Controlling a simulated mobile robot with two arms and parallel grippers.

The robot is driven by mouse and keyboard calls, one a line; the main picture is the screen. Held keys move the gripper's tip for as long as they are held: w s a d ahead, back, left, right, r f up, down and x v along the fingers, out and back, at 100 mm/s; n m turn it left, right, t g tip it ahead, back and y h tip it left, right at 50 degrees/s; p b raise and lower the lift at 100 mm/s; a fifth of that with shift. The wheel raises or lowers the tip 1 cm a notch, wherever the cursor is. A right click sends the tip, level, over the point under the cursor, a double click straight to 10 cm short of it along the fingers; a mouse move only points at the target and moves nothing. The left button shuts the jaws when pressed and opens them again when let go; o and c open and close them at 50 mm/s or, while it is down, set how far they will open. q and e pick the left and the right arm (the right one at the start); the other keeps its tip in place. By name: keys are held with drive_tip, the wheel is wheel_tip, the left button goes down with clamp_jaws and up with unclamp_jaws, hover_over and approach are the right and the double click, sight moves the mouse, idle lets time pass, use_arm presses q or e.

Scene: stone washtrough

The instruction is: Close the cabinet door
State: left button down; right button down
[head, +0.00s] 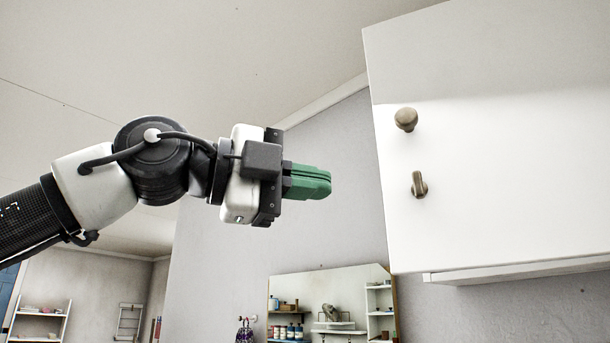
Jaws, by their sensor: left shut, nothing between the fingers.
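The white cabinet door (480,170) fills the right side of the head view, high on the wall. It has a round brass-coloured knob (406,119) and a small turn latch (419,185) below it, both near its left edge. The cabinet's underside (520,270) shows below the door's bottom edge. I cannot tell from this angle how far the door stands open. My left gripper (325,183) has green fingers, shut and empty. It points right, to the left of the door's edge, with a visible gap between them in the picture. My right gripper is not in view.
A mirror (345,278) on the wall below reflects shelves and bottles. A white shelf rack (40,322) stands at the far lower left, with a small ladder-like rack (129,321) beside it. A small hanging item (245,330) is left of the mirror.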

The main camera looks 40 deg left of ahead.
sight(390, 203)
use_arm(q)
drive_tip(key=p+x, duration=0.1)
drive_tip(key=x, duration=0.2)
drive_tip(key=a+p+x, duration=0.1)
drive_tip(key=x, duration=0.2)
drive_tip(key=w+p+x, duration=0.1)
drive_tip(key=x, duration=0.2)
drive_tip(key=shift+a+r+p, duration=0.15)
drive_tip(key=shift+a+p, duration=0.2)
drive_tip(key=shift+w+a, duration=0.3)
drive_tip(key=shift+w, duration=0.05)
drive_tip(key=shift+d, duration=0.1)
